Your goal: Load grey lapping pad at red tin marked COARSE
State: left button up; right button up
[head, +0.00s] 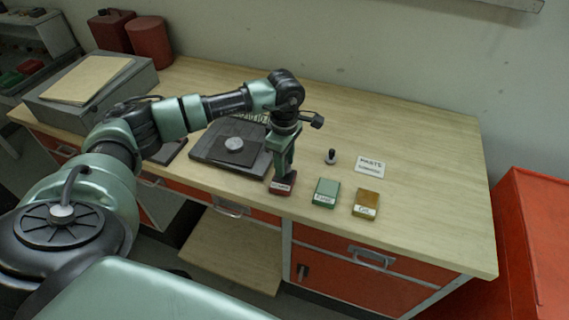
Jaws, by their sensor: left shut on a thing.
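The red tin (281,189) with a pale label stands near the front edge of the bench; its lettering is too small to read surely. My left gripper (284,173) points down right over this tin. It is shut on a small dark thing, which I take for the grey lapping pad; jaws and tin mostly hide it. I cannot tell whether it touches the tin's contents. My right gripper is not in view.
A green tin (326,193) and an ochre tin (365,204) stand right of the red one. Behind are a small black-knobbed piece (331,156) and a white card (370,164). A dark plate with a grey disc (234,143) lies left. The bench's right end is clear.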

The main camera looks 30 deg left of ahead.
pick_arm(q)
jog(key=shift+r+p, duration=1)
jog(key=shift+r, duration=1.35)
jog(key=shift+d+f, duration=0.1)
